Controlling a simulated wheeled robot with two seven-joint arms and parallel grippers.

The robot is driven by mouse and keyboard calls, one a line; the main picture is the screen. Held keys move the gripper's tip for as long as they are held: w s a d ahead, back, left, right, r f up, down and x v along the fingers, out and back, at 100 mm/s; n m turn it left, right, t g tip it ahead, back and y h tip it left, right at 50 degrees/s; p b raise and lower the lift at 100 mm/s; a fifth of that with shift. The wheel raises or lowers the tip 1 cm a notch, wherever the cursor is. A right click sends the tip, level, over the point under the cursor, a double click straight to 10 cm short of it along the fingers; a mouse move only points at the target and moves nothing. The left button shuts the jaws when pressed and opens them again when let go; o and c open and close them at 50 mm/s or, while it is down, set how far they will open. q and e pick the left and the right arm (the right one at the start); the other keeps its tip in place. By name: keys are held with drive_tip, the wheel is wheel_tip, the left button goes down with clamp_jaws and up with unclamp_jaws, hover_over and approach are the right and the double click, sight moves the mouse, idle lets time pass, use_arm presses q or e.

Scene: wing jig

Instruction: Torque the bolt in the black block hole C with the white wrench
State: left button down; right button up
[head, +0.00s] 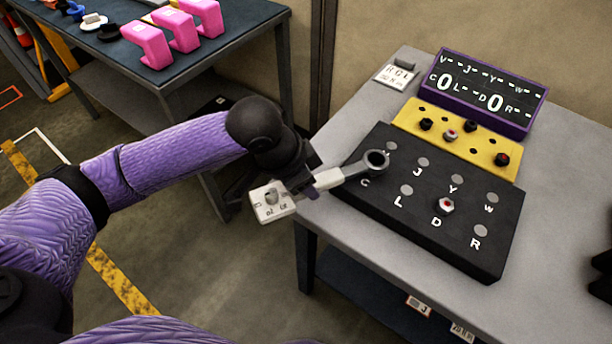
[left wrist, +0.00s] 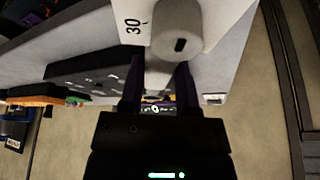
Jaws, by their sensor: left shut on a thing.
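The white wrench (head: 330,179) is held by my left gripper (head: 303,186), which is shut on its handle. Its dark ring end (head: 376,160) points right, over the left side of the black block (head: 450,240), around where hole C is. The ring hides that hole, and I cannot tell whether it sits on a bolt. The wrench's white labelled end (head: 270,203) sticks out past the table's left edge. In the left wrist view the white wrench end (left wrist: 180,40), marked 30, shows ahead of the left fingers (left wrist: 158,85). A bolt (head: 445,205) stands in hole D.
A yellow block (head: 480,150) with several bolts and a purple-framed display (head: 488,92) stand behind the black block on the grey table (head: 540,270). A dark part (head: 602,275), perhaps of my right arm, is cut off at the right edge. Pink brackets (head: 180,30) stand on another table.

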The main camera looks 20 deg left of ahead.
use_arm(q)
drive_tip(key=shift+r, duration=0.1)
drive_tip(key=shift+f, duration=0.2)
drive_tip(key=shift+f, duration=0.65)
drive_tip(key=shift+w+a+f+m+g+h, duration=0.1)
drive_tip(key=shift+w+a+m+g+h, duration=0.1)
drive_tip(key=shift+w+a+m, duration=0.35)
drive_tip(key=shift+w+a+m+g+h, duration=0.1)
drive_tip(key=shift+w+a+m+h, duration=0.15)
drive_tip(key=shift+w+m, duration=0.4)
drive_tip(key=shift+a, duration=0.1)
